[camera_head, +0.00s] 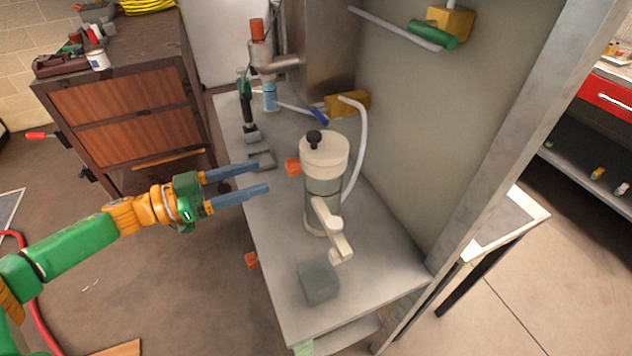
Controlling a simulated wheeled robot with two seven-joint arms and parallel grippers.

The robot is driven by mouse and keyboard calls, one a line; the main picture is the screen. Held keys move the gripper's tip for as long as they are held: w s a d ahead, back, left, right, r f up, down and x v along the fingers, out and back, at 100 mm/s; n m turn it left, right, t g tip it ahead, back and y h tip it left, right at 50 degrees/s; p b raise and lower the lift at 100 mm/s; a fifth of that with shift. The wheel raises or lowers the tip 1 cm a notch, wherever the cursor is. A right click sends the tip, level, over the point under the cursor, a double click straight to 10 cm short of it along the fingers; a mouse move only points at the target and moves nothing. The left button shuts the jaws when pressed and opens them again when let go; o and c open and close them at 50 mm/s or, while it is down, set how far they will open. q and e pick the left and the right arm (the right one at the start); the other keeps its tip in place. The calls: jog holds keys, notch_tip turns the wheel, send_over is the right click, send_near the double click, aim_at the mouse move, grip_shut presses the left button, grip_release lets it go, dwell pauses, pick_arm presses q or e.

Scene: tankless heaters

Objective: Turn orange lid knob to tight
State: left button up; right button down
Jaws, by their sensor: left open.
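A grey cylinder canister (321,188) with a cream lid (324,152) stands upright on the grey bench. A black knob (314,137) sits on top of the lid, and an orange knob (292,166) sticks out at the lid's left side. Its exact setting is too small to tell. My left gripper (262,178) comes in from the left, with its two blue-grey fingers apart and empty. The fingertips are over the bench's left edge, to the left of the orange knob and apart from it. My right gripper is not in view.
The bench (390,248) also holds a grey block (318,283), a cream spout (332,228) on the canister's front, and a green-and-black tool (248,115). An orange-topped device (258,50) stands behind. Another orange piece (251,260) is at the bench's left edge. A wall panel rises at right.

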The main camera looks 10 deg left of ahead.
aim_at(287, 168)
pick_arm(q)
jog(key=shift+w+d+r+g+p, duration=0.15)
jog(key=shift+d+r+p, duration=0.2)
jog(key=shift+d, duration=0.25)
jog(key=shift+w+d+r+g+p, duration=0.15)
jog(key=shift+d+r+p, duration=0.1)
jog(key=shift+d+p, duration=0.25)
jog(key=x, duration=0.2)
jog(key=p+x, duration=0.1)
jog(key=x, duration=0.1)
jog(key=shift+w+f, duration=0.25)
jog(key=shift+w+d, duration=0.1)
jog(key=shift+d, duration=0.05)
jog(key=shift+f, duration=0.1)
grip_shut()
